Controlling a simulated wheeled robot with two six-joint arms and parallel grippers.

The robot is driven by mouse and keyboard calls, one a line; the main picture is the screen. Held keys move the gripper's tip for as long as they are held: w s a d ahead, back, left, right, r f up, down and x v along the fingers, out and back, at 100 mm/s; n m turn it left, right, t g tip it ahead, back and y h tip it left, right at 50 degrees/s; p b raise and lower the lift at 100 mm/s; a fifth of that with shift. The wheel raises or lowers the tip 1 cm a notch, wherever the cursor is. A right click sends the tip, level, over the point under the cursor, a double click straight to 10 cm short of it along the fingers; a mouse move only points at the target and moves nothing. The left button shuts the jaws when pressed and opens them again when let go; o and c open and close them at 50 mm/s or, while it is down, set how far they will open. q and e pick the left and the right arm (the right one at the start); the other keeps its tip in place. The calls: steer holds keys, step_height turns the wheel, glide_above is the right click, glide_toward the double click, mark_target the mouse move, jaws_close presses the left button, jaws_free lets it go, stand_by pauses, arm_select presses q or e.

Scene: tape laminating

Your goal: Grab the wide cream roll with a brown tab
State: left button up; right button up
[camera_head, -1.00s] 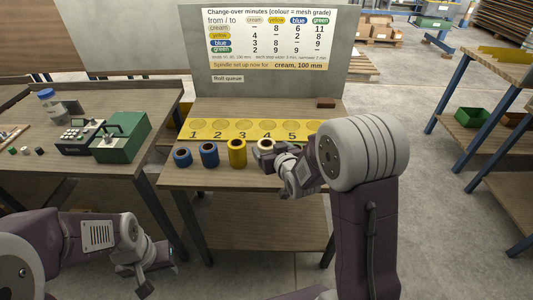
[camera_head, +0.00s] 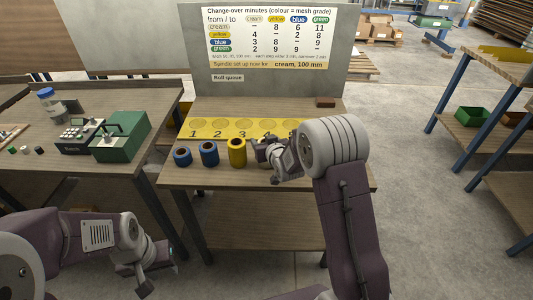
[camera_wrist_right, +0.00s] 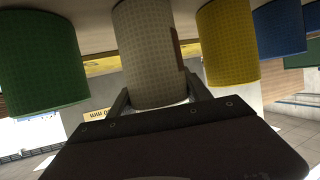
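The wide cream roll (camera_wrist_right: 148,45) stands in the row on the bench, and its brown tab (camera_wrist_right: 180,47) shows on its side in the right wrist view. My right gripper (camera_wrist_right: 158,84) has one finger on each side of this roll. The fingers lie close to its wall; whether they touch it I cannot tell. In the head view my right gripper (camera_head: 265,150) hides most of the cream roll. My left gripper (camera_head: 157,268) is low at the left, empty, with its fingers apart, away from the rolls.
A yellow roll (camera_head: 237,152) stands close beside the cream one, with two blue rolls (camera_head: 209,154) further left. A green roll (camera_wrist_right: 40,65) is on the cream roll's other side. The numbered yellow strip (camera_head: 228,125) lies behind. A brown block (camera_head: 326,102) sits at the back.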

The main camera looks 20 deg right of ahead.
steer(key=c, duration=0.7)
step_height(320, 180, up, 10)
steer(key=shift+p, duration=0.85)
steer(key=shift+c, duration=0.2)
